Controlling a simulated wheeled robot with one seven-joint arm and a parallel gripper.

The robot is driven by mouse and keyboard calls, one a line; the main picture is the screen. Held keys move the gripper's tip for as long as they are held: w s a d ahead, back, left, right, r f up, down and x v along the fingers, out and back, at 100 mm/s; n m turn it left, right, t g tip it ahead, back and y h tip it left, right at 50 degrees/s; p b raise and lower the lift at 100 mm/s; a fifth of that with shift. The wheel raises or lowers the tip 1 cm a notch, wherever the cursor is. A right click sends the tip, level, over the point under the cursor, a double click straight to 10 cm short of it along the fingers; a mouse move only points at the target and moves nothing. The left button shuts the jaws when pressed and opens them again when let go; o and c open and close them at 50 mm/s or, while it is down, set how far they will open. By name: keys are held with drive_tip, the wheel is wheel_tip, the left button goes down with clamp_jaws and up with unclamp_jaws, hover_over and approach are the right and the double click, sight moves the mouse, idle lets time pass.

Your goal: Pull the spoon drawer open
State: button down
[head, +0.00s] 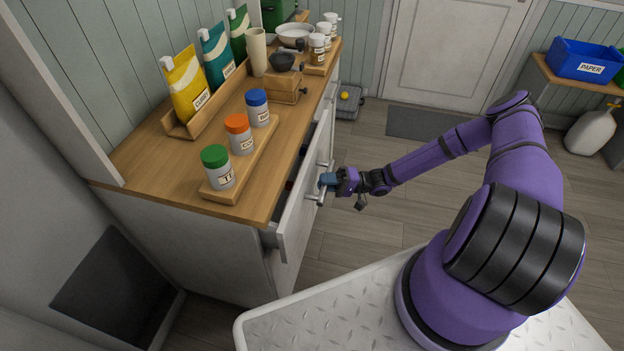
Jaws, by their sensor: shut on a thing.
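The spoon drawer (291,225) is in the front of the wooden-topped cabinet. It stands out from the cabinet front, and a dark gap shows behind its front panel. Its bar handle (314,197) is on the outer face. My gripper (328,181) is at the handle, coming from the right, and is shut on it. The fingertips are small and partly merge with the handle in the head view. What lies inside the drawer is mostly hidden.
On the worktop (150,150) stand a rack of jars (240,140), bags in a tray (187,85), a wooden box with a dark bowl (284,85), and white cups (317,48). Open floor (350,235) lies right of the cabinet. A grey mat (425,122) lies by the door.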

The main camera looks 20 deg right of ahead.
drive_tip(key=s+d, duration=0.7)
drive_tip(key=d, duration=0.3)
drive_tip(key=s+d, duration=0.8)
drive_tip(key=d, duration=0.3)
drive_tip(key=shift+s+d, duration=0.15)
drive_tip(key=shift+s, duration=0.05)
drive_tip(key=c, duration=1)
unclamp_jaws()
drive_tip(key=shift+o, duration=0.2)
drive_tip(key=v, duration=1.1)
drive_tip(key=shift+f, duration=0.1)
